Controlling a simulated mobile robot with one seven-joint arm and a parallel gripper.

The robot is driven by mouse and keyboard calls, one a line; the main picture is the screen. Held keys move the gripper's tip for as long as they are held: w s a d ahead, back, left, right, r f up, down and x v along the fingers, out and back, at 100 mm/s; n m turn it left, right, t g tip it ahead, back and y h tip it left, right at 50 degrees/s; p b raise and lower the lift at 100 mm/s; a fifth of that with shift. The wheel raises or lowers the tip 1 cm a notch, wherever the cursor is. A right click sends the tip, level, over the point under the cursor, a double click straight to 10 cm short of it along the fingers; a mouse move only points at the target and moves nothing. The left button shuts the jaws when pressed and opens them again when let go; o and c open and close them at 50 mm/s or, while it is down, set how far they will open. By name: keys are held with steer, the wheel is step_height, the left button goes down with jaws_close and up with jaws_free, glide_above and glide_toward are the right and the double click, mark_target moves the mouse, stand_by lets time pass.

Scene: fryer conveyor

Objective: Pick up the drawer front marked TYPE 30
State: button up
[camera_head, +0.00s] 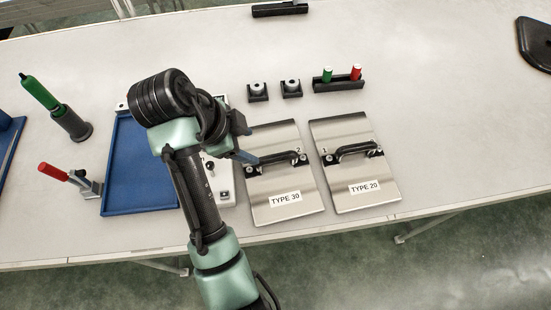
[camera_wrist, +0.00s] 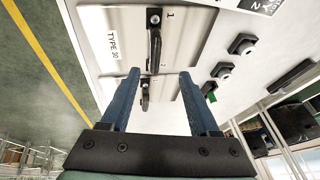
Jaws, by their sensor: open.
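The drawer front marked TYPE 30 (camera_head: 284,181) is a flat silver plate lying on the table, with a white label near its front edge. Its black bar handle (camera_head: 280,158) runs across the plate; in the wrist view the handle (camera_wrist: 155,38) shows beyond the gap between the fingertips. My gripper (camera_head: 248,145) is over the plate's left side, by the handle's left end. In the wrist view my gripper (camera_wrist: 159,73) has its two blue fingers apart, with nothing visibly clamped. Whether a finger touches the handle cannot be told.
A similar plate marked TYPE 20 (camera_head: 352,172) lies close to the right. Behind are two small black-based fixtures (camera_head: 291,88) and a holder with green and red pegs (camera_head: 338,84). A blue tray (camera_head: 115,190) lies left, partly behind my arm. The table's right side is mostly clear.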

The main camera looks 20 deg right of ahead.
mark_target(269, 159)
steer(key=x, duration=0.7)
steer(key=shift+s+d+f, duration=0.1)
steer(key=shift+f, duration=0.05)
steer(key=x, duration=0.2)
steer(key=p+x, duration=0.1)
steer(key=x, duration=0.1)
steer(key=shift+s+f, duration=0.15)
steer(key=shift+s, duration=0.15)
steer(key=shift+w+d+f, duration=0.1)
steer(key=shift+d+f, duration=0.15)
steer(key=shift+f, duration=0.15)
jaws_close()
steer(key=shift+r, duration=0.1)
stand_by(0.4)
